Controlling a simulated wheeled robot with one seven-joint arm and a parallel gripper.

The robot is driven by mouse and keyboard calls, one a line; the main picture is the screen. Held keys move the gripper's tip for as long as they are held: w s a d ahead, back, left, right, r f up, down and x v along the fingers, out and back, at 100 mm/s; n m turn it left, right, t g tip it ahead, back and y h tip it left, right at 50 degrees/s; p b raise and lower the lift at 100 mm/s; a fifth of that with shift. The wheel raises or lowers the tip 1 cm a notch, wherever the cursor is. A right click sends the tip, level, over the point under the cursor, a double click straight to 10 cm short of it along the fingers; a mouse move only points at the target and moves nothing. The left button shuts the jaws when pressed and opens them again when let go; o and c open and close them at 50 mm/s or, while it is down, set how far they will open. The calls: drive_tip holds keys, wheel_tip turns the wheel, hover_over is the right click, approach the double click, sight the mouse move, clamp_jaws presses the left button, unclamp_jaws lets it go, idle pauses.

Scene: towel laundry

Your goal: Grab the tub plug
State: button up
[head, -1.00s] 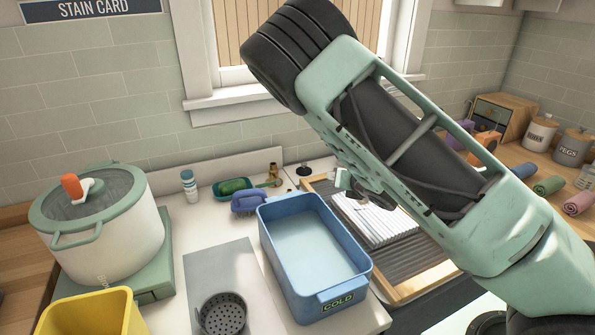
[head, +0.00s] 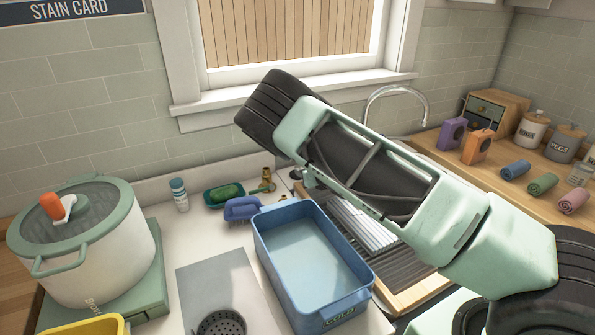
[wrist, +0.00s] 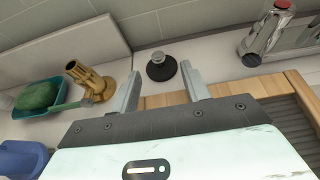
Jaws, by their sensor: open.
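The tub plug (wrist: 161,68) is a black rubber disc with a metal knob on top. It sits on the white counter near the wall in the wrist view. My gripper (wrist: 160,74) is open and empty, and the plug shows between and just beyond its two fingertips, apart from both. In the head view my arm covers most of the area around the gripper, and I cannot make out the plug clearly there.
A brass fitting (wrist: 88,80) and a green soap in a teal dish (wrist: 38,98) stand left of the plug. A chrome tap (wrist: 266,32) is to the right. A blue tub (head: 345,313) and a wood-framed drainboard (head: 415,292) lie nearer.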

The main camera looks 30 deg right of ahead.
drive_tip(key=shift+p+x, duration=1.35)
drive_tip(key=shift+x, duration=1.45)
drive_tip(key=shift+s+a, duration=0.1)
drive_tip(key=shift+a, duration=0.05)
drive_tip(key=shift+c, duration=0.4)
clamp_jaws()
